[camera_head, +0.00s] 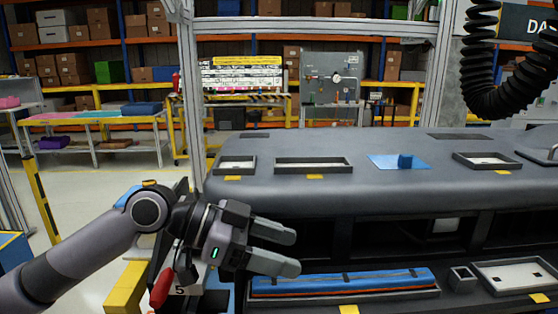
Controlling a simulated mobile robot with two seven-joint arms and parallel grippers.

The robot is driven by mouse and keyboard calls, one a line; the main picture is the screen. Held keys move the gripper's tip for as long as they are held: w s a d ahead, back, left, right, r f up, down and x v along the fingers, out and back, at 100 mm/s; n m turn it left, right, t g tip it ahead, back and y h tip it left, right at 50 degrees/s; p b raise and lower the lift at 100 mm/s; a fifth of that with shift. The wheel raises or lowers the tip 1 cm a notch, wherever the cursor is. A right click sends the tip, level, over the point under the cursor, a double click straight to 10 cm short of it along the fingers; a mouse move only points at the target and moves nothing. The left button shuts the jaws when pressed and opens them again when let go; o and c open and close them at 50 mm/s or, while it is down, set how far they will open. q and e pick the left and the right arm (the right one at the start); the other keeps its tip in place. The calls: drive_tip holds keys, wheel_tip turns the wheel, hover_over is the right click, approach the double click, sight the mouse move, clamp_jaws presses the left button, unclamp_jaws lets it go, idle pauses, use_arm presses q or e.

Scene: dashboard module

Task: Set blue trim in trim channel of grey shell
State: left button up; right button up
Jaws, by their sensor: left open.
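A long blue trim piece (345,280) with dark bands and an orange lower edge lies in a shallow grey tray at the bottom of the view. The large grey shell (400,198) spans the middle and right, with several black-framed recesses along its top. I cannot tell which of its features is the trim channel. My left gripper (292,252) is open and empty, its two fingers pointing right. It appears above and left of the blue trim, apart from it. My right gripper is not in view.
A small square holder (462,278) and a pale tray (517,276) stand right of the trim. A black coiled hose (490,60) hangs upper right. A metal post (190,90) rises behind my left arm.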

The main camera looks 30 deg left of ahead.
use_arm(q)
wheel_tip(320, 180, up, 14)
drive_tip(key=p, duration=0.2)
drive_tip(key=shift+p, duration=0.3)
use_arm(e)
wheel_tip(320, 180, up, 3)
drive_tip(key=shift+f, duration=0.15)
use_arm(q)
drive_tip(key=shift+s, duration=0.1)
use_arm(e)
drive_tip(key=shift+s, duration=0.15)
